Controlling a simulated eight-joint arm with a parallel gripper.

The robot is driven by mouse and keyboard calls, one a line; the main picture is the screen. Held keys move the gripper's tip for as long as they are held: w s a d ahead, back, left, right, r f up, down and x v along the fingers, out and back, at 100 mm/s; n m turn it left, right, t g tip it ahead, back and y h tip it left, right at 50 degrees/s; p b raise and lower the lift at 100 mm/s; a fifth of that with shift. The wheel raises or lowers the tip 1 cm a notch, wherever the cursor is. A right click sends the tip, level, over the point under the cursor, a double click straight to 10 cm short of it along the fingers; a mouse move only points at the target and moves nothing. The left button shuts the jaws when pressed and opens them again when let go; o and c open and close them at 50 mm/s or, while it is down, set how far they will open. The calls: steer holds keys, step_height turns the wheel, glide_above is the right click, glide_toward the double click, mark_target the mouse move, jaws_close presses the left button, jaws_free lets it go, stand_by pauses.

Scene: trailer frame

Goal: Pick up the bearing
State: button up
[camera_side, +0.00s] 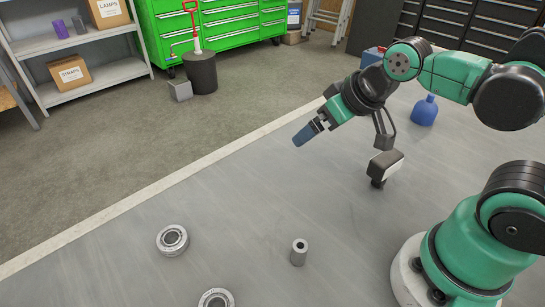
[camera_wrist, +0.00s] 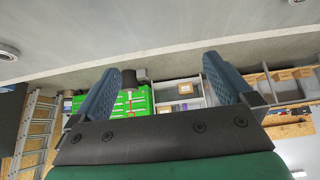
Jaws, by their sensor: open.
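Two round metal bearings lie flat on the grey table in the side view. One bearing (camera_side: 172,239) is left of centre, and the other bearing (camera_side: 216,299) is at the bottom edge, partly cut off. A small grey hollow cylinder (camera_side: 299,252) stands upright to their right. My gripper (camera_side: 303,136) is raised above the table, well apart from all of these. In the wrist view its blue fingers (camera_wrist: 162,66) are spread with nothing between them. Parts of round metal things show there at the left edge (camera_wrist: 8,52) and the top right corner.
The grey table (camera_side: 120,235) has wide clear room around the bearings. A blue bottle (camera_side: 424,111) stands at the back right. Beyond the table edge are a green tool cabinet (camera_side: 215,30), a shelf with boxes (camera_side: 95,75) and a dark drawer cabinet (camera_side: 470,28).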

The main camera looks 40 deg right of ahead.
steer(key=m+g+y, duration=0.6)
steer(key=m+y, duration=0.4)
steer(key=m, duration=0.4)
glide_toward(166, 244)
steer(key=w+d, duration=0.1)
steer(key=w+d+r, duration=0.1)
steer(key=w+d, duration=0.1)
steer(key=shift+w+d, duration=0.2)
steer(key=shift+d, duration=0.05)
steer(key=a+f+m+y, duration=0.1)
steer(key=a+f+m+g+y, duration=0.1)
steer(key=f, duration=0.1)
steer(key=s+a+f+m+y, duration=0.1)
steer(key=shift+s+a+f+g, duration=0.1)
steer(key=shift+a+f+g, duration=0.1)
steer(key=shift+f+g, duration=0.15)
steer(key=shift+s+a+f+g+y, duration=0.2)
steer(key=shift+a+f+g+y, duration=0.1)
steer(key=shift+a, duration=0.15)
steer(key=x, duration=0.5)
steer(key=shift+w, duration=0.1)
